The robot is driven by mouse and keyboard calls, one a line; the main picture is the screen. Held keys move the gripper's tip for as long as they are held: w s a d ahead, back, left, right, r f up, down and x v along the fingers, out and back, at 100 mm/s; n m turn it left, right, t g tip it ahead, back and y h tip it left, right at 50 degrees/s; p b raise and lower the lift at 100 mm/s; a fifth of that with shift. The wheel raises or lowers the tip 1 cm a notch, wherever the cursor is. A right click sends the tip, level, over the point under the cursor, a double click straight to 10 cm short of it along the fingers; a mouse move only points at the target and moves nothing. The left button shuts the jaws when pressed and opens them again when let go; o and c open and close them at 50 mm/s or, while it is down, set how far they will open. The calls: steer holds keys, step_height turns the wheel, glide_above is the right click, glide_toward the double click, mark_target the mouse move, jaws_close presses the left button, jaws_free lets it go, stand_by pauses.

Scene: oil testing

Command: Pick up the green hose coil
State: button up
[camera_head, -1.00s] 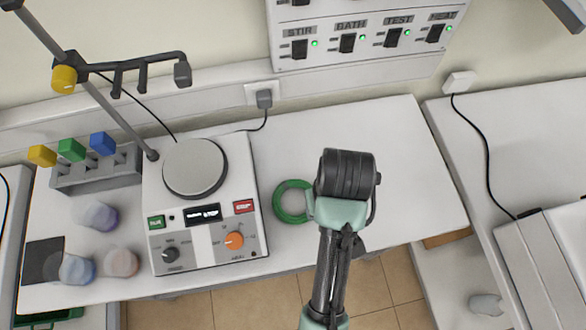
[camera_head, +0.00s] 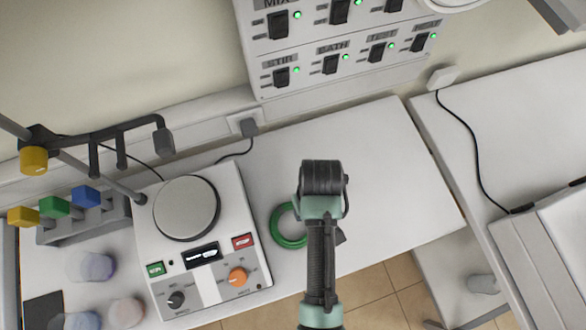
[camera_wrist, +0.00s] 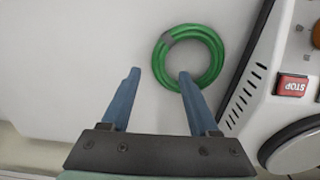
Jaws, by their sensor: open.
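The green hose coil (camera_head: 284,237) lies flat on the white table, just right of the hotplate device in the head view. My arm hides its right side there. In the wrist view the coil (camera_wrist: 214,47) shows as a ring with a grey band at its upper left. My gripper (camera_wrist: 158,76) is open, with two blue fingers apart and nothing between them. The right fingertip overlaps the coil's lower part in the picture; the left fingertip is over bare table left of it. I cannot tell the height above the coil. In the head view the fingers are hidden behind my wrist.
The hotplate device (camera_head: 218,268) with a red STOP button (camera_wrist: 292,84) stands close beside the coil. A stand with a clamp bar (camera_head: 95,150) rises behind it. A rack (camera_head: 75,228) and several jars are at left. The white table (camera_head: 385,180) is clear at right.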

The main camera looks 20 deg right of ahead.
steer(key=shift+s+f, duration=0.15)
steer(key=shift+f, duration=0.25)
steer(key=shift+d+f+p, duration=0.1)
steer(key=shift+f+p, duration=0.45)
steer(key=shift+f, duration=1.55)
jaws_close()
